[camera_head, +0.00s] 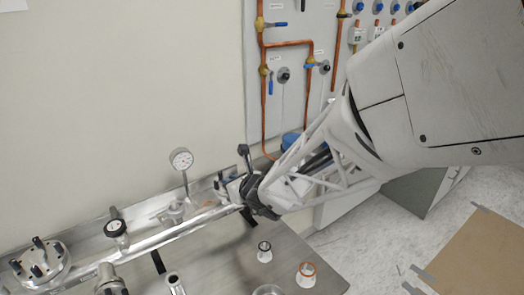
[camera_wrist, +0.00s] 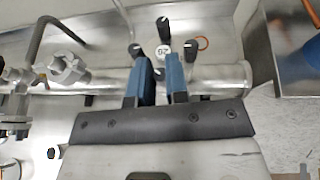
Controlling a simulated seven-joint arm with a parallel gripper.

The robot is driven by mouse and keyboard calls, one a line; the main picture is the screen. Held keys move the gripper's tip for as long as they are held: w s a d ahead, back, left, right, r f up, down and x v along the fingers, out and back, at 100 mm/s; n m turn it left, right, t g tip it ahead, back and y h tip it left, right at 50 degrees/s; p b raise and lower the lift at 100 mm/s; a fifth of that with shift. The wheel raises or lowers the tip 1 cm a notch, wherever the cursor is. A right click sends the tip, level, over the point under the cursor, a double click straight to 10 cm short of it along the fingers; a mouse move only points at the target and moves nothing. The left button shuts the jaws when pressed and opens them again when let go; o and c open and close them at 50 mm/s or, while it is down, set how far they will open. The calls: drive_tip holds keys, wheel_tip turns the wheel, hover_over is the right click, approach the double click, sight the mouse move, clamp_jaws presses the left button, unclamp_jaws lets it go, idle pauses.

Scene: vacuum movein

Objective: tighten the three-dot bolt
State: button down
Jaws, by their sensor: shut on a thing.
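My gripper (camera_head: 262,196) is at the right end of the long metal pipe, at an end fitting with dark bolts. In the wrist view its two blue fingers (camera_wrist: 160,72) are a small gap apart, shut on a bolt that is mostly hidden between them. Beyond the fingertips are a dark-headed bolt (camera_wrist: 163,28) with a pale tip and a round white label (camera_wrist: 163,51). Dark bolts also show at the left (camera_wrist: 135,49) and right (camera_wrist: 190,48) of the label. No dot marks are readable, so I cannot tell which bolt has three dots.
The pipe (camera_head: 190,225) runs left along the bench past a dial gauge (camera_head: 181,159) to a round flange (camera_head: 40,265) with several dark bolts. Small cups (camera_head: 306,274) (camera_head: 264,252) stand on the front bench. Copper piping (camera_head: 263,100) is on the wall behind.

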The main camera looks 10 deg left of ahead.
drive_tip(key=shift+m+t+h, duration=0.5)
drive_tip(key=shift+m+t, duration=0.1)
drive_tip(key=shift+m, duration=0.1)
drive_tip(key=c, duration=1.1)
unclamp_jaws()
drive_tip(key=shift+s, duration=0.1)
drive_tip(key=v, duration=0.7)
drive_tip(key=shift+s+d, duration=0.2)
drive_tip(key=shift+s, duration=0.05)
drive_tip(key=shift+r, duration=0.15)
